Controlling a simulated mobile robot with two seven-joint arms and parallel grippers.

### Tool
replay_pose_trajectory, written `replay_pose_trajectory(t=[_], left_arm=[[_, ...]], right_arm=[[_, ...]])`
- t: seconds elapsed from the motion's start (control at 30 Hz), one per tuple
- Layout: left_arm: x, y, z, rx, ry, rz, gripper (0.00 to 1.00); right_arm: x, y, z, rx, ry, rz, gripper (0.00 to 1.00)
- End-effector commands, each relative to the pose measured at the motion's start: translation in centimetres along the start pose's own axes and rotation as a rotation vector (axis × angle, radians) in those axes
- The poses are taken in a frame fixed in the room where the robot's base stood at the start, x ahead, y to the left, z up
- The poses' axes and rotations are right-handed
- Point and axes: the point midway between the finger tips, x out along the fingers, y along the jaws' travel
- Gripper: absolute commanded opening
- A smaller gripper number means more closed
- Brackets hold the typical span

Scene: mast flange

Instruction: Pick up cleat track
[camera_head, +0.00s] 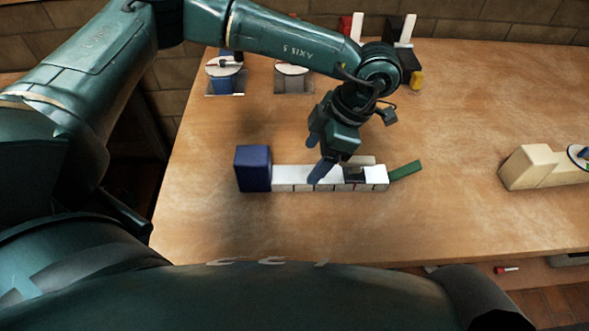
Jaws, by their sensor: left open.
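The cleat track looks to be the long white bar (293,178) on the table, with dark gaps along its front side. A dark blue block (253,168) stands at its left end, and a green strip (405,170) angles off at its right end. My left gripper (325,168) is over the middle of the white bar, open, fingers pointing down. A blue-grey finger overlaps the bar in the picture; I cannot tell whether it touches. The gripper hides part of the bar's back edge. My right gripper is not in view.
A cream block (528,167) with a round disc piece lies at the right. Two spool-like items (224,75) (292,77) stand at the back left. Red, black and white pieces (400,32) and a yellow piece (417,80) are at the back. The table (450,110) is clear at right centre.

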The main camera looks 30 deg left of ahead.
Motion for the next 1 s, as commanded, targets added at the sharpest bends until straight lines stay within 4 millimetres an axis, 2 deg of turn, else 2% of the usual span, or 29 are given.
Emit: replay_pose_trajectory(t=[0.27, 0.53, 0.83, 1.0], left_arm=[[2.2, 0.2, -0.2, 0.0, 0.001, -0.001, 0.69], [6.0, 0.5, -0.3, 0.0, 0.001, -0.001, 0.69], [6.5, 0.5, -0.2, 0.0, -0.001, 0.0, 0.69], [6.5, 0.5, -0.2, 0.0, -0.001, 0.0, 0.55]], right_arm=[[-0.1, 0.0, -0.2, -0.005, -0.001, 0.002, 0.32], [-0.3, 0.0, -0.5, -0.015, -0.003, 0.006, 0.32], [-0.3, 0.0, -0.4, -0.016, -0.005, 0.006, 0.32], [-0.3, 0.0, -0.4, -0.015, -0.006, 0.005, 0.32]])
